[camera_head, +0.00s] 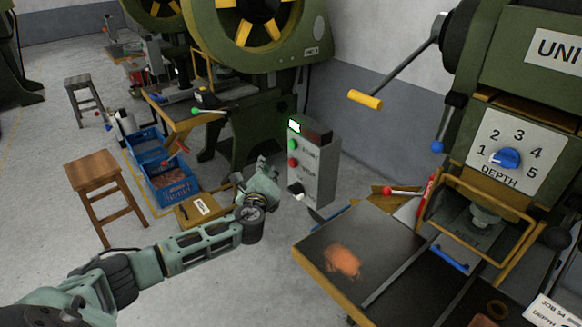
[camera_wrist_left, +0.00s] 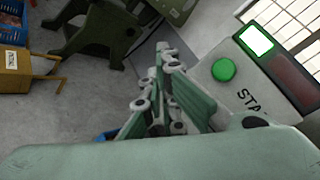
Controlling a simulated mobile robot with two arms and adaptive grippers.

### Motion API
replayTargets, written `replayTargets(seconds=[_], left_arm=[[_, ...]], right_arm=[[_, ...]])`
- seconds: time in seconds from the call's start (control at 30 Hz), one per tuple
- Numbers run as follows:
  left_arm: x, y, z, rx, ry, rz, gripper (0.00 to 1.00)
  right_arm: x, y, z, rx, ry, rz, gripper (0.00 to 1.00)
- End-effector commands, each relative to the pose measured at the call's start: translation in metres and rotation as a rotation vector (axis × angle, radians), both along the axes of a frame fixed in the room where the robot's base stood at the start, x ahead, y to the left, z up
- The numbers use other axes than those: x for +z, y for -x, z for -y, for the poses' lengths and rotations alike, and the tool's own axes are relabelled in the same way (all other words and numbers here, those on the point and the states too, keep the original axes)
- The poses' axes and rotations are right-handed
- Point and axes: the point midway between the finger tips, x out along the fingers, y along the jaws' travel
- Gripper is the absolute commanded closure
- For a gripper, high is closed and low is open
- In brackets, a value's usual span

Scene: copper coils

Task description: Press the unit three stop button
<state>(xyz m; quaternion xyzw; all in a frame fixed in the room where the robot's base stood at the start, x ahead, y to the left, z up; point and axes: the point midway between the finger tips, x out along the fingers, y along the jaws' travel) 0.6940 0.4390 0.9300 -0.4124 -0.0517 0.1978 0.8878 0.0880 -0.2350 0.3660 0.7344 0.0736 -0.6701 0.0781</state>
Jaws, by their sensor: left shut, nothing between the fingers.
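A grey control box (camera_head: 318,170) stands between two green presses. In the head view its left face has a green button (camera_head: 292,145), a red button (camera_head: 293,162) below it with a small label like STOP, and a dark knob lower down. My left gripper (camera_head: 264,167) is shut and empty, just left of the box at about the red button's height, apparently apart from it. In the left wrist view the gripper (camera_wrist_left: 163,55) points past the box; the green button (camera_wrist_left: 223,69) and part of START show. The red button is out of sight there.
A press (camera_head: 515,130) at right bears a cut-off "UNI" sign and a depth dial. Its dark table (camera_head: 330,235) lies right of my arm. Blue crates (camera_head: 165,165) and a wooden stool (camera_head: 92,172) are at left. Floor between stool and my arm is clear.

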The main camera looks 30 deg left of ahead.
Motion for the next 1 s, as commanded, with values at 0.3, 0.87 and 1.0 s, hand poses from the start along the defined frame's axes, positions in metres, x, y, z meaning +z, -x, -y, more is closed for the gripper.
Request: replayTargets(seconds=[0.3,0.87,1.0], left_arm=[[-0.001,-0.029,0.013,-0.001,0.002,0.001,1.0],[0.0,-0.032,0.014,-0.001,-0.001,-0.001,1.0],[0.0,-0.032,0.013,-0.001,-0.001,-0.001,1.0]], right_arm=[[-0.011,0.0,0.0,0.0,0.0,0.0,1.0],[-0.011,0.0,0.0,0.0,0.0,0.0,1.0],[-0.011,0.0,0.0,0.0,0.0,0.0,1.0]])
